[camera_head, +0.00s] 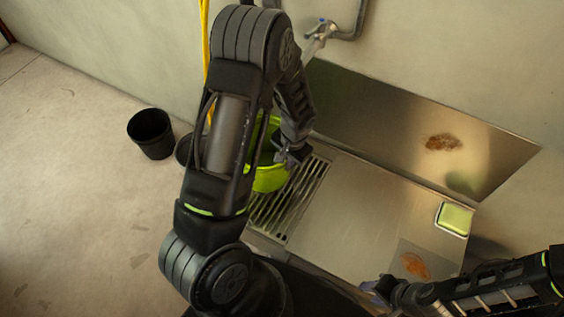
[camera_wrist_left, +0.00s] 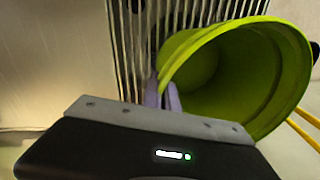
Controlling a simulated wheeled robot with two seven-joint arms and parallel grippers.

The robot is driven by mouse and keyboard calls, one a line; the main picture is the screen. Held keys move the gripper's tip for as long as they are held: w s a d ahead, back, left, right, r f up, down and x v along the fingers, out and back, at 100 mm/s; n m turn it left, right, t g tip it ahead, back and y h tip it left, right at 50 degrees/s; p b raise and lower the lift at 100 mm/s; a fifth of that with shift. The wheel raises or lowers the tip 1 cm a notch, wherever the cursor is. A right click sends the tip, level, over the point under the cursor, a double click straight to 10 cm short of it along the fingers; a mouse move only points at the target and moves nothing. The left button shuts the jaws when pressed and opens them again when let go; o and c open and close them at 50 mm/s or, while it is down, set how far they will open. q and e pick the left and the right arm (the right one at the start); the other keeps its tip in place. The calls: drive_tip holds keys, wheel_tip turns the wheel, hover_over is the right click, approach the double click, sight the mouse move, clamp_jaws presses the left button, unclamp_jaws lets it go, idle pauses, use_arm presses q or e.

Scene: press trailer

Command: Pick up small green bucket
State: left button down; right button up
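The small green bucket (camera_head: 268,180) stands at the left end of the metal sink's slatted grate, partly hidden behind my left arm. In the left wrist view its open mouth and inside (camera_wrist_left: 235,80) fill the upper right. My left gripper (camera_head: 288,157) is at the bucket's right-hand rim. In the left wrist view its two purple fingers (camera_wrist_left: 163,96) are close together, one on each side of the rim, and look shut on it. My right gripper (camera_head: 376,291) is low at the right, away from the bucket; its finger opening is unclear.
A black bucket (camera_head: 150,133) stands on the floor at the left. The steel sink top (camera_head: 365,205) has a green sponge (camera_head: 455,218) at its right and a rusty stain. A tap (camera_head: 320,30) and steel backsplash (camera_head: 410,125) are behind. A yellow hose (camera_head: 205,45) hangs on the wall.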

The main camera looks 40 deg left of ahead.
use_arm(q)
wheel_tip(320, 180, up, 9)
drive_tip(key=shift+r+p, duration=0.1)
drive_tip(key=shift+p, duration=0.65)
